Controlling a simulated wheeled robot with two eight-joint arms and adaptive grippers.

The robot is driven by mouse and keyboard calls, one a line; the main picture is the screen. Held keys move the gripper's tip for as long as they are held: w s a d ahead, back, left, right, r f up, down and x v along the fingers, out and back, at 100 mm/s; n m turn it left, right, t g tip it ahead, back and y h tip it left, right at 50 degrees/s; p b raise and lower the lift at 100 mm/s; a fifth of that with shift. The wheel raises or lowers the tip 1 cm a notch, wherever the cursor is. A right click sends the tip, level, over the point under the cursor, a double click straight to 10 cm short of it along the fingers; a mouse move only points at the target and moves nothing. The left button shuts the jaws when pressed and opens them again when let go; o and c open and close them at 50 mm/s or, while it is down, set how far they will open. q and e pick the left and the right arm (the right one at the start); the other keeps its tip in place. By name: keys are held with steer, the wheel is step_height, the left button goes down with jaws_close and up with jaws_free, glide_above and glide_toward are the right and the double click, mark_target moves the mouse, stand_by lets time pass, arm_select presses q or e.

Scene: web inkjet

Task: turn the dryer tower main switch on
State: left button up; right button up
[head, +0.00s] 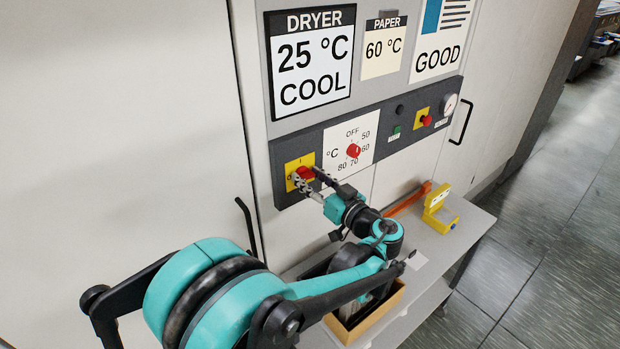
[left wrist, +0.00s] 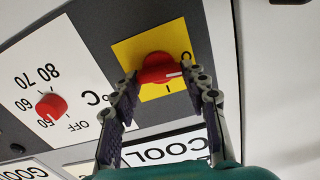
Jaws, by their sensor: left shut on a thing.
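The main switch is a red rotary knob (head: 305,173) on a yellow plate (head: 291,165) at the left end of the dark control strip. In the left wrist view the red knob (left wrist: 155,68) sits on its yellow plate (left wrist: 130,50), between my fingers. Its white pointer line points right, between the O and I marks. My left gripper (head: 308,179) is shut on the knob, one finger on either side; it also shows in the left wrist view (left wrist: 163,78). The fingers partly cover the plate. My right gripper is not in view.
Right of the switch are a red temperature dial (head: 353,151), a green button (head: 397,129), a red button on yellow (head: 426,120) and a gauge (head: 449,104). Below, a grey shelf (head: 455,232) holds a yellow bracket (head: 437,212) and a cardboard box (head: 378,318). Black handles flank the panel.

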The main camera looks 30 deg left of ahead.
arm_select(q)
steer(key=m, duration=0.4)
steer(key=shift+w, duration=0.1)
steer(key=m, duration=0.4)
steer(key=shift+f, duration=0.1)
steer(key=m, duration=0.4)
steer(key=shift+w+d, duration=0.1)
steer(key=shift+f+m, duration=0.15)
steer(key=shift+m, duration=1.95)
steer(key=o, duration=1.2)
steer(key=shift+c, duration=0.2)
steer(key=shift+d, duration=0.1)
